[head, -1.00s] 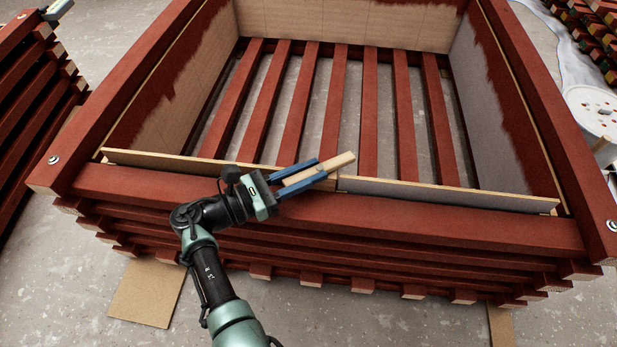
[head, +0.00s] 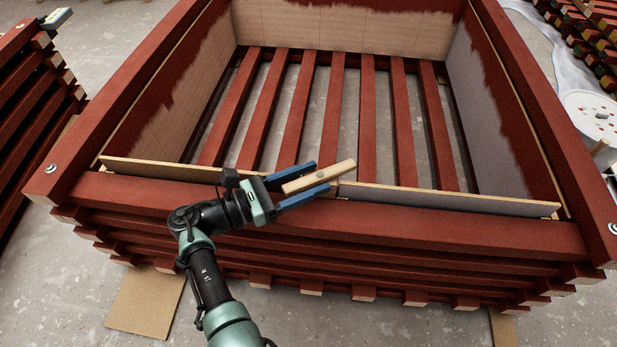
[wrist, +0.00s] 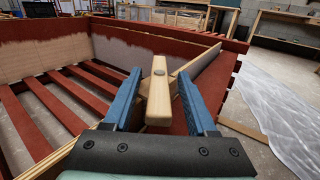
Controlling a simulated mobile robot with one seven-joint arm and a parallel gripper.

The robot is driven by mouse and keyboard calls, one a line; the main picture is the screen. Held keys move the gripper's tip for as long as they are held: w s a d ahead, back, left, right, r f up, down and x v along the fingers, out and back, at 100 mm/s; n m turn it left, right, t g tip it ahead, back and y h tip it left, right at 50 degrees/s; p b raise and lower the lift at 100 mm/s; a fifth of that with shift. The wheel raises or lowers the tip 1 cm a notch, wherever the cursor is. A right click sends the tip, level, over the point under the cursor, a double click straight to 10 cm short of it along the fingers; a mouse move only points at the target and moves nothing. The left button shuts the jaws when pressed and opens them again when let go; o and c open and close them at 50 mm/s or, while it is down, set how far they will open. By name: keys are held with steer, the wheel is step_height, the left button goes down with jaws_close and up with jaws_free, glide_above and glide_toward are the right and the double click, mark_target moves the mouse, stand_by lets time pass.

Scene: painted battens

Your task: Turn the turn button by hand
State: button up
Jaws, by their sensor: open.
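The turn button (head: 322,177) is a pale wooden bar with a round screw head near its middle. It sits on the crate's near side, tilted across the rim with its far end up and right in the head view. In the wrist view the button (wrist: 158,99) points away from me, between my two blue fingers. My gripper (head: 320,176) is open around the near part of the button, one finger on each side. In the wrist view my gripper (wrist: 160,76) shows a narrow gap between the bar and each finger.
The dark red slatted crate (head: 430,232) fills the middle, with thin boards (head: 440,197) along its near inner edge. Another red stack (head: 35,95) stands at left. A white round tub (head: 590,112) is at right. A brown sheet (head: 146,300) lies on the floor.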

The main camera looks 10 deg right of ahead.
steer(key=p+v, duration=0.1)
steer(key=v, duration=1.2)
steer(key=shift+c, duration=0.3)
